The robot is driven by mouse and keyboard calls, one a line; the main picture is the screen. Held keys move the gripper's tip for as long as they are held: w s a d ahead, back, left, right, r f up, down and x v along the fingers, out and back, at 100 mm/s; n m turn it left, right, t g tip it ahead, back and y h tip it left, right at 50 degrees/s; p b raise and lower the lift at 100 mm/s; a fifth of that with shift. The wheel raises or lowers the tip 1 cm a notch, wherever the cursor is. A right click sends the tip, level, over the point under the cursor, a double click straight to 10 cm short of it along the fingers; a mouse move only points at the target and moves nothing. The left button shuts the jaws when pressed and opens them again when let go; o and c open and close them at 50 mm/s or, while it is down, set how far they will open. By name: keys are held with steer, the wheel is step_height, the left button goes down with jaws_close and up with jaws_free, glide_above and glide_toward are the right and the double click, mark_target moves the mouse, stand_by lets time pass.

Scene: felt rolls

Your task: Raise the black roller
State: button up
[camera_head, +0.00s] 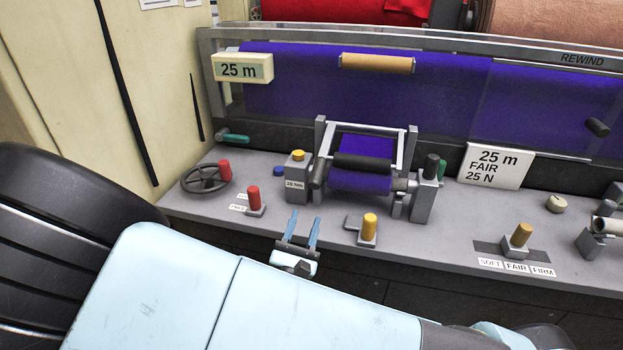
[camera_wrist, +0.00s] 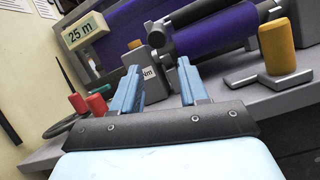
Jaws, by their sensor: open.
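The black roller (camera_head: 364,162) lies across the purple felt in a small grey metal frame (camera_head: 410,143) on the bench. It also shows in the wrist view (camera_wrist: 212,27), beyond my fingers and to the upper right. A dark grip (camera_head: 318,172) stands at the frame's left side. My gripper (camera_head: 303,228) is open and empty at the bench's front edge, in front of the roller and a little left of it. In the wrist view my two blue fingers (camera_wrist: 158,85) are apart with nothing between them.
A yellow-knobbed lever (camera_head: 369,227) stands close to the right of my gripper. A red knob (camera_head: 254,198) and a handwheel (camera_head: 204,178) are to the left. A grey box with a yellow button (camera_head: 298,172) stands left of the frame. A 25 m sign (camera_head: 242,68) hangs behind.

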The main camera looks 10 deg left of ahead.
mark_target(313, 189)
steer(key=x, duration=1.2)
steer(key=shift+w, duration=0.25)
steer(key=shift+d, duration=0.15)
jaws_close()
steer(key=shift+a+r, duration=0.1)
steer(key=shift+a, duration=0.2)
steer(key=shift+s, duration=0.1)
